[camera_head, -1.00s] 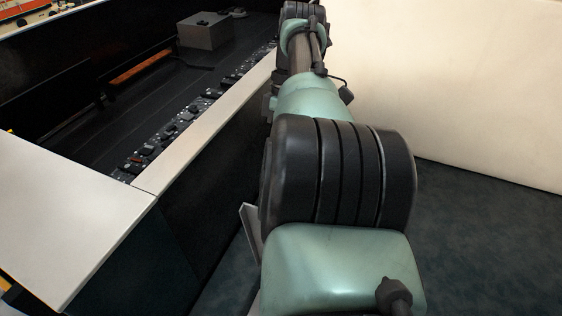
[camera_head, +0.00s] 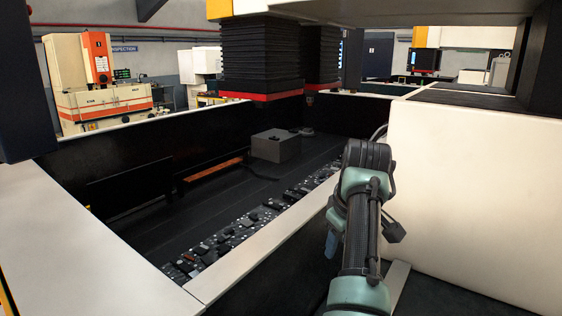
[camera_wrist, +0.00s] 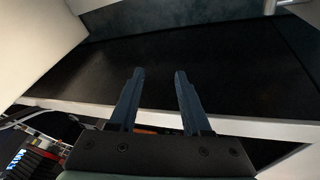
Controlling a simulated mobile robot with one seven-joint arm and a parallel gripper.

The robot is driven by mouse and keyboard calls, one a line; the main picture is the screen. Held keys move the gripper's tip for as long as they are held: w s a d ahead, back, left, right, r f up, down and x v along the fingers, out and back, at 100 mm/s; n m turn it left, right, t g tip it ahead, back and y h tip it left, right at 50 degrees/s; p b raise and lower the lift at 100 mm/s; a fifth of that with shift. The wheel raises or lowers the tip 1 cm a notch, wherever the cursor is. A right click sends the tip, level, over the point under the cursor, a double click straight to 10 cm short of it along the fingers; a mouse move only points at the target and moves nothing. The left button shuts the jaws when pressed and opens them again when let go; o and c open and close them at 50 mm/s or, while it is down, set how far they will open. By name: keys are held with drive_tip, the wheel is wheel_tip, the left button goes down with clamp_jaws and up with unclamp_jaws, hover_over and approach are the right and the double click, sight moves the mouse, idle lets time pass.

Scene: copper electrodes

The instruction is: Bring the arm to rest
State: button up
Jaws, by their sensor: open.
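My gripper (camera_wrist: 158,75) shows in the wrist view with its two dark fingers apart and nothing between them. Beyond the fingers is a dark panel with a pale edge; the fingers look clear of it. In the head view my green and black arm reaches up from the lower right, beside the pale rim of the machine. The gripper itself is hard to make out there.
The machine's open black tank (camera_head: 225,205) lies left of my arm, with a grey block (camera_head: 276,146) and a row of small dark parts (camera_head: 240,228) inside. Its pale rim (camera_head: 262,255) runs close by my arm. A white housing (camera_head: 470,190) stands at the right.

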drive_tip(key=w+a+r+m+t+h+b, duration=0.1)
drive_tip(key=w+a+r+m+t+b, duration=0.15)
drive_tip(key=r+t, duration=0.55)
drive_tip(key=s+a+r+m+t+b, duration=0.25)
drive_tip(key=s+r+t, duration=0.2)
drive_tip(key=r, duration=0.45)
drive_tip(key=s+a+r+t, duration=0.2)
drive_tip(key=s+r+t, duration=0.1)
drive_tip(key=s, duration=0.5)
drive_tip(key=s+a+r+m+t+b, duration=0.1)
drive_tip(key=s+r+t, duration=0.3)
drive_tip(key=s, duration=0.5)
drive_tip(key=s+a+r+m+t+y+b, duration=0.1)
drive_tip(key=s+a+r+t, duration=0.2)
drive_tip(key=s+r, duration=0.3)
drive_tip(key=shift+s+a, duration=0.5)
drive_tip(key=shift+s, duration=0.65)
